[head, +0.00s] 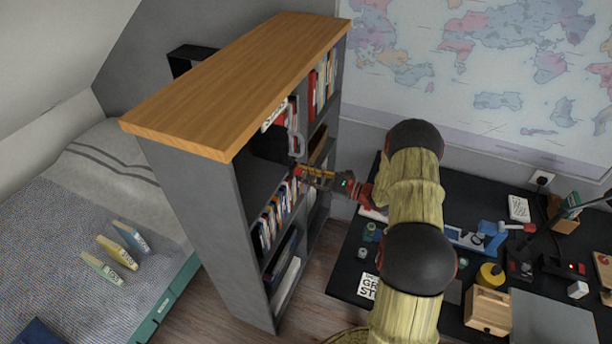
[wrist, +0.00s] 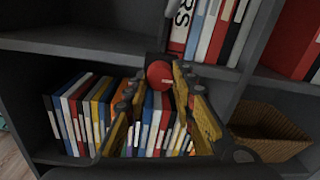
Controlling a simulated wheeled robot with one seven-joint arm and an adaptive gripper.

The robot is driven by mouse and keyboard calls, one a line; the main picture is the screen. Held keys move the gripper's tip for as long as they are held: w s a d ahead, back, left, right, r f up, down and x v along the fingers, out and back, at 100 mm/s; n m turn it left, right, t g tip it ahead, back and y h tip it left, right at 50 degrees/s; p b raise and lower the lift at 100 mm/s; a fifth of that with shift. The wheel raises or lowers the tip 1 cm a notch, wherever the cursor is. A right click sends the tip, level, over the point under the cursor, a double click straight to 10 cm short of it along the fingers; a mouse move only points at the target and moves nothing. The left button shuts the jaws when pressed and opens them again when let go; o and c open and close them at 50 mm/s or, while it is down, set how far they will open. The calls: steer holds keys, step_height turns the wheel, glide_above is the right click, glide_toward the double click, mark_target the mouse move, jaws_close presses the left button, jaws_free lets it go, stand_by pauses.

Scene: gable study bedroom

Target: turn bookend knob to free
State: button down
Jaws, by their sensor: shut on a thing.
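The bookend's red round knob (wrist: 160,73) shows in the wrist view at the upper middle, in front of a dark piece at the shelf edge. My gripper (wrist: 158,88) has its yellow and black fingers around the knob and is shut on it. In the head view my gripper (head: 302,172) reaches from the right to the open front of the bookcase (head: 206,215), and the knob is too small there to make out clearly. The fingers hide part of the knob, so I cannot read its turn position.
Books (wrist: 150,125) stand on the shelf below, and more books (wrist: 213,28) stand on the shelf above right. A wicker basket (wrist: 270,125) sits in a right compartment. A black desk (head: 345,262) with many small items lies right; a bed (head: 60,235) with several books lies left.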

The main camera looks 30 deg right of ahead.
steer(key=n+b, duration=0.2)
steer(key=b, duration=0.1)
steer(key=n+b, duration=0.2)
steer(key=shift+f, duration=0.25)
steer(key=n+b, duration=0.5)
steer(key=b, duration=0.2)
steer(key=shift+n, duration=0.3)
steer(key=n+b, duration=0.5)
steer(key=b, duration=0.2)
steer(key=shift+f, duration=0.1)
steer(key=n+b, duration=0.3)
steer(key=b, duration=0.1)
steer(key=shift+r+y+b, duration=0.2)
steer(key=shift+y+b, duration=0.2)
steer(key=shift+n, duration=0.4)
steer(key=c, duration=1.5)
jaws_free()
steer(key=shift+r, duration=0.1)
